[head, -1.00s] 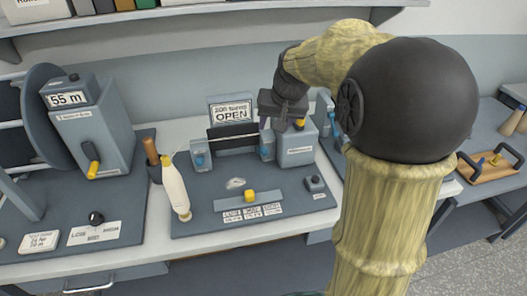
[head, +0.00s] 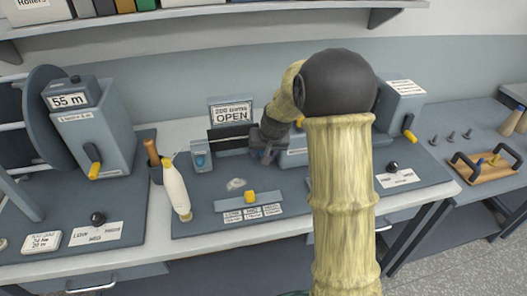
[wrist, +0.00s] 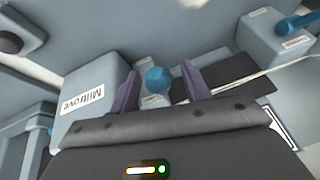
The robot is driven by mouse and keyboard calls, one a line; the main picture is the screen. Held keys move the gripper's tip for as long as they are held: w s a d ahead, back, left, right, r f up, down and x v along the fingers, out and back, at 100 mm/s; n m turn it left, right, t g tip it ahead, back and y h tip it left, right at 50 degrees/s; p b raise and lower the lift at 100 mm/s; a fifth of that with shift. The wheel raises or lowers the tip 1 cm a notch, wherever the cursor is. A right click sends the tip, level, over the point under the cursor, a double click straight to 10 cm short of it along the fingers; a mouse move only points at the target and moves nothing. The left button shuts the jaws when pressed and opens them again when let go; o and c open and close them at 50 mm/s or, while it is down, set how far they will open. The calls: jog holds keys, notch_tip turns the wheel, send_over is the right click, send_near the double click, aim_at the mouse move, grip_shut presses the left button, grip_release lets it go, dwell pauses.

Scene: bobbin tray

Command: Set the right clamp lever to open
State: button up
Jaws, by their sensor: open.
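The right clamp shows in the wrist view as a blue lever end (wrist: 157,79) on a grey block (wrist: 154,101). My gripper (wrist: 160,72) is open, its two purple fingers on either side of the blue lever with gaps to both. I cannot tell how deep the fingertips reach. In the head view my gripper (head: 267,152) covers most of the right clamp, so its lever position is not readable. The left clamp (head: 200,157) stands across the dark plate with its blue lever, and shows in the wrist view (wrist: 282,42). A sign (head: 231,113) behind reads OPEN.
A grey box marked Millrove (wrist: 95,98) stands close beside the right clamp. A cream bottle-shaped piece (head: 175,188) and a yellow slider knob (head: 250,196) are in front. A counter box reading 55 m (head: 68,95) stands left. A wooden tray (head: 487,170) lies right.

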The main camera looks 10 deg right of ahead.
jog(key=shift+w+f, duration=0.2)
jog(key=shift+f, duration=0.2)
grip_shut()
